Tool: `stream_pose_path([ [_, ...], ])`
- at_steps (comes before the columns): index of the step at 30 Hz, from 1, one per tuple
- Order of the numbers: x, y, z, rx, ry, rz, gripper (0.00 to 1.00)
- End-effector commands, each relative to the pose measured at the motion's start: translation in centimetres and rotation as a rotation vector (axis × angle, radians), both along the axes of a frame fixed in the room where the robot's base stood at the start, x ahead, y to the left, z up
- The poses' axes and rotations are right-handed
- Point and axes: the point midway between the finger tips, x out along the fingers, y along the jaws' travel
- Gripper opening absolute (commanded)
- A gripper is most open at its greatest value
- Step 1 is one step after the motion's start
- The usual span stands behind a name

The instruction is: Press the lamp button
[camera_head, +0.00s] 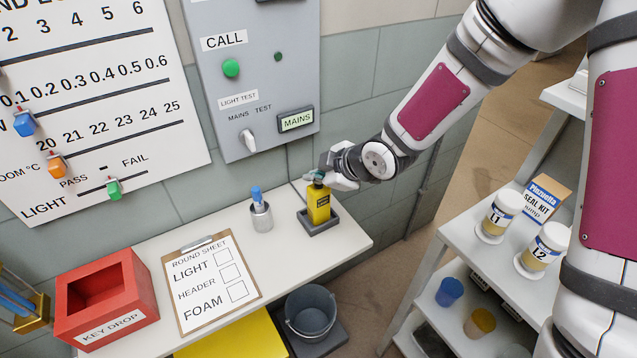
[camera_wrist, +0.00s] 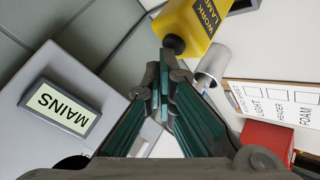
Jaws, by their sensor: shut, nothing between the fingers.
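The yellow work lamp (camera_head: 318,204) stands upright in a dark grey holder (camera_head: 322,225) near the right end of the white bench. In the wrist view the lamp (camera_wrist: 195,22) shows its "WORK LAMP" lettering, with a round black knob, which looks like its button (camera_wrist: 174,43), on its top end. My gripper (camera_head: 318,175) is shut and empty, just over the lamp's top. In the wrist view its fingertips (camera_wrist: 163,62) are close beside the black knob. I cannot tell whether they touch it. In the head view the gripper mostly hides the knob.
A metal cup (camera_head: 261,216) with a blue item stands left of the lamp. A clipboard (camera_head: 210,282) and a red key drop box (camera_head: 104,296) lie further left. The grey wall panel (camera_head: 254,80) with the MAINS sign (camera_head: 296,120) rises behind. A shelf (camera_head: 465,232) with jars stands right.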

Motion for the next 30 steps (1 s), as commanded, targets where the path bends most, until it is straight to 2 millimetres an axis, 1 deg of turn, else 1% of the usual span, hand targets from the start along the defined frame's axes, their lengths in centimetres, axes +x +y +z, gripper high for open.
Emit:
stream_pose_path([
  [5, -0.1, 0.0, 0.9, 0.0, -0.001, -0.001, 0.0],
  [13, 0.0, 0.0, 0.9, 0.0, 0.0, 0.0, 0.0],
  [16, -0.1, 0.0, 1.3, 0.0, -0.001, -0.001, 0.0],
  [30, -0.2, 0.0, 5.5, 0.002, 0.0, -0.001, 0.0],
])
